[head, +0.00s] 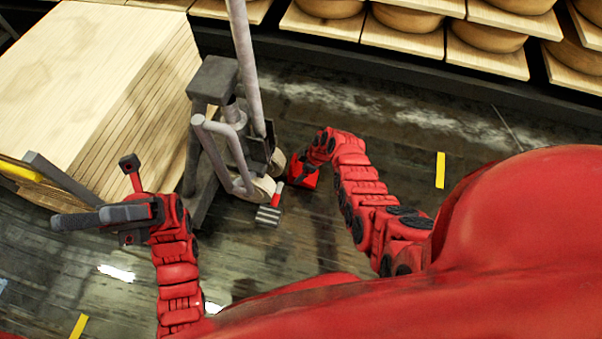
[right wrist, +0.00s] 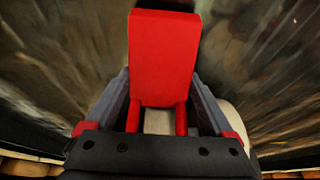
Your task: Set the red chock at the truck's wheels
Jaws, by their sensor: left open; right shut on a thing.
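The truck (head: 211,80) is a grey metal frame with an upright pole and a bent tube handle. Its pale wheels (head: 262,187) show low on its right side. The red chock (head: 303,177) is just right of the wheels, near the floor; I cannot tell whether it touches a wheel or the floor. My right gripper (right wrist: 160,105) is shut on the red chock, which also shows between its fingers in the right wrist view (right wrist: 163,58). In the head view my right arm hides part of the grip. My left gripper (head: 45,190) is open and empty, left of the truck.
A stack of pale boards (head: 85,75) stands left of the truck. A grey ribbed pedal-like piece with a red bar (head: 268,214) sits below the wheels. Shelves with cheese wheels (head: 400,18) line the back. The dark floor (head: 360,115) right of the truck is mostly clear.

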